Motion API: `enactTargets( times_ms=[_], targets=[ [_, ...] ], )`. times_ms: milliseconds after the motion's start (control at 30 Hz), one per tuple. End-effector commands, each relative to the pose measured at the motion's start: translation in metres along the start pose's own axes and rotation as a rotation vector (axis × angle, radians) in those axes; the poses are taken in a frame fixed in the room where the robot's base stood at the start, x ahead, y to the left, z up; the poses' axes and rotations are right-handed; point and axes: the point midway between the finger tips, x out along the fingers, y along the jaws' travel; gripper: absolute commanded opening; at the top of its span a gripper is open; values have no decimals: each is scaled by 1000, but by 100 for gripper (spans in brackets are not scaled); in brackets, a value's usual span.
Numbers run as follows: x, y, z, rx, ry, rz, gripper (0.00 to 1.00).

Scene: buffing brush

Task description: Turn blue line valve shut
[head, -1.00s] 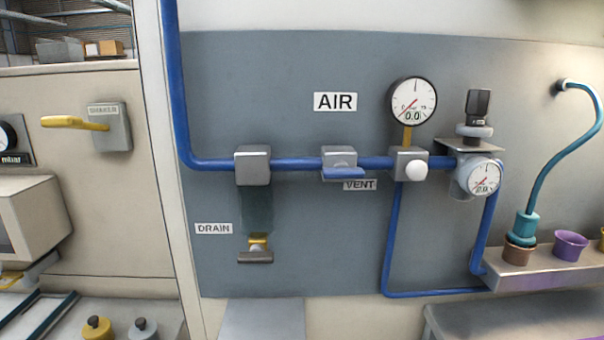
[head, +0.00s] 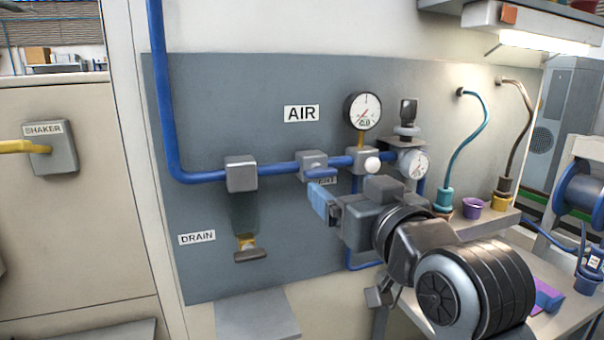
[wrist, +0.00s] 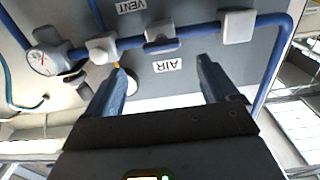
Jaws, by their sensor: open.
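The blue line valve (head: 312,164) is a grey block on the horizontal blue pipe, under the AIR sign. Its blue lever handle (head: 321,174) lies roughly along the pipe. In the wrist view, which is upside down, the valve block (wrist: 159,33) and its handle (wrist: 162,47) show beyond the fingers. My gripper (head: 324,204) is just below and in front of the valve in the head view, with blue fingers. In the wrist view my gripper (wrist: 162,66) has its fingers wide apart with nothing between them, apart from the handle. The VENT label is partly hidden by my arm.
A round gauge (head: 364,110), a white-knobbed block (head: 364,161) and a regulator gauge (head: 412,163) sit right of the valve. A grey filter block (head: 241,174) with a drain tap (head: 249,251) hangs left. A bench with cups (head: 473,207) stands at right.

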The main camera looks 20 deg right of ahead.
Motion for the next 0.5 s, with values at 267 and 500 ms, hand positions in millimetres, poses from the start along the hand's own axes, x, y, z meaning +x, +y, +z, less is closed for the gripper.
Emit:
enactTargets(
  times_ms=[267, 500],
  targets=[
    [29, -1, -4, 6, -1, -2, 87],
    [64, -1, -4, 4, -1, -2, 87]
  ],
)
